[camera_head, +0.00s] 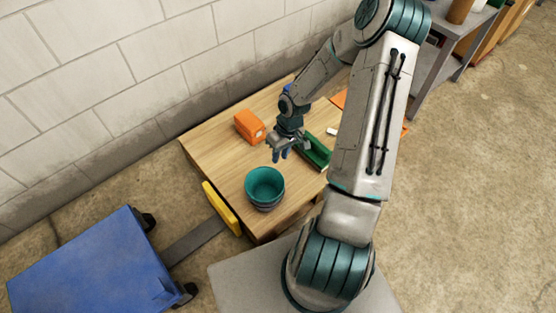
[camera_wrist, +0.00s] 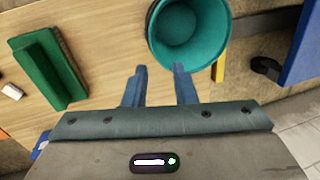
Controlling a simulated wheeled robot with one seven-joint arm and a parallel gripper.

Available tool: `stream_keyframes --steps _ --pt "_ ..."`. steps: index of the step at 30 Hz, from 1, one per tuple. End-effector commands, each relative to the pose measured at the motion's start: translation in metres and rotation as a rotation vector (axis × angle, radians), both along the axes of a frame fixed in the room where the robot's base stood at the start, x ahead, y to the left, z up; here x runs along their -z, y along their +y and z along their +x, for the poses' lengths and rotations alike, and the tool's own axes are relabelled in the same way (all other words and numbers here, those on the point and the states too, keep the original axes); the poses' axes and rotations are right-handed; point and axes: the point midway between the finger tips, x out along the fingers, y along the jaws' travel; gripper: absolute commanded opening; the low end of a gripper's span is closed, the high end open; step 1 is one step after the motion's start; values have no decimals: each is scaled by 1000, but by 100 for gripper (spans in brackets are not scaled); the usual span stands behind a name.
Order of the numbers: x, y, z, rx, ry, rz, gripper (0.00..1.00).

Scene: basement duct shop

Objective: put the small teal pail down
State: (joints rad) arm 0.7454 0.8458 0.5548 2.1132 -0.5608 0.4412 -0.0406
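The small teal pail (camera_head: 265,187) stands upright on the wooden table (camera_head: 216,148), near the table's front left edge. It also shows at the top of the wrist view (camera_wrist: 190,32), its open mouth facing the camera and looking empty. My gripper (camera_head: 281,153) is above the table, behind the pail in the head view. In the wrist view its two blue fingers (camera_wrist: 160,82) are spread apart with nothing between them. One fingertip appears close to the pail's rim; I cannot tell whether it touches.
A green block-like object (camera_head: 314,152) lies on the table right of my gripper. An orange object (camera_head: 250,126) sits at the back left. A yellow piece (camera_head: 222,208) is at the table's left edge. A blue cart (camera_head: 90,265) stands on the floor at left. A wall runs behind.

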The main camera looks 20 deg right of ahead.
Motion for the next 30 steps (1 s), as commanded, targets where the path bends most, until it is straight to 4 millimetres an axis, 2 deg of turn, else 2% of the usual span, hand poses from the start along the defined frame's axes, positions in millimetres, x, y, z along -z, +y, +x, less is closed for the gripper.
stream_keyframes --steps 1,8,11,14,20,30 --pt "-12 -2 1 1 -1 -1 25" --pt "-29 -5 1 -3 2 -12 25" --pt "-43 -5 -3 -9 13 -52 25" --pt "-68 -3 -10 -11 27 -116 25" --pt "-132 4 -32 21 36 -242 25" --pt "-230 37 -84 129 -29 -321 25"
